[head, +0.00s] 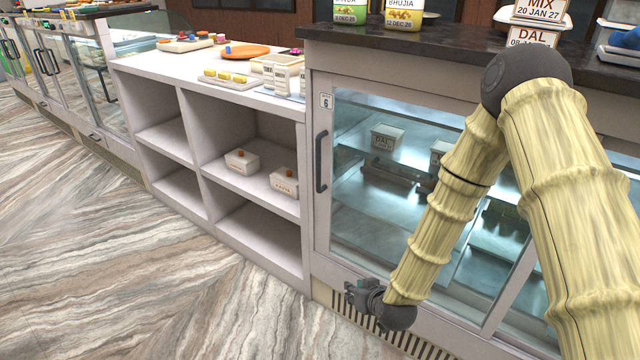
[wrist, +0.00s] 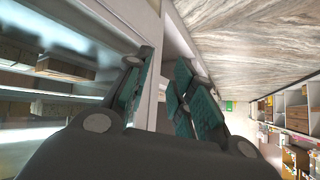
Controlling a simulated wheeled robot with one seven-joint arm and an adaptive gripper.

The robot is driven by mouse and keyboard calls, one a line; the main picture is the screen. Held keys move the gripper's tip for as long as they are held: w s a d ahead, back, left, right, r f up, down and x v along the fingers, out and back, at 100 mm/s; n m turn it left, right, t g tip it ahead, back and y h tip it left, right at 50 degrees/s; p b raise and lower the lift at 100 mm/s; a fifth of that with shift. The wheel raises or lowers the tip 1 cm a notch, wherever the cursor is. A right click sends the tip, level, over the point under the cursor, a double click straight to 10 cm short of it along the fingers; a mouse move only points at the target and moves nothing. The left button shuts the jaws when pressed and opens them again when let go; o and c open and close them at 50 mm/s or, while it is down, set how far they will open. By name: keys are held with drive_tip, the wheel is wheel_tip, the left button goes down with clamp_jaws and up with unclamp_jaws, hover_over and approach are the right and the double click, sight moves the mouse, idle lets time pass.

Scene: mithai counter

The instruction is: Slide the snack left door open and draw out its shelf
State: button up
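The glass sliding door (head: 400,190) with a pale frame and a dark upright handle (head: 321,162) fronts the display case at the right in the head view. I take it for the snack left door; no snack label is legible. It looks closed against the left post.
Open pale cubbies (head: 240,190) with small boxes stand left of the case. A dark counter top (head: 400,55) bears labelled packs above. My arm crosses the right part of the glass. The striped floor (head: 150,270) at the left is clear.

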drive_tip(key=w+a+r+n+t+y+b, duration=0.1)
drive_tip(key=w+a+r+t+b, duration=0.15)
drive_tip(key=w+r, duration=0.35)
drive_tip(key=w+a+r+t+b, duration=0.2)
drive_tip(key=w+r+b, duration=0.15)
drive_tip(key=w, duration=0.45)
drive_tip(key=n+t+y+b, duration=0.1)
drive_tip(key=t+y+b, duration=0.1)
drive_tip(key=t+b, duration=0.1)
approach(319, 168)
drive_tip(key=b+x, duration=0.1)
drive_tip(key=x, duration=0.9)
drive_tip(key=shift+w, duration=0.4)
drive_tip(key=shift+c, duration=0.2)
clamp_jaws()
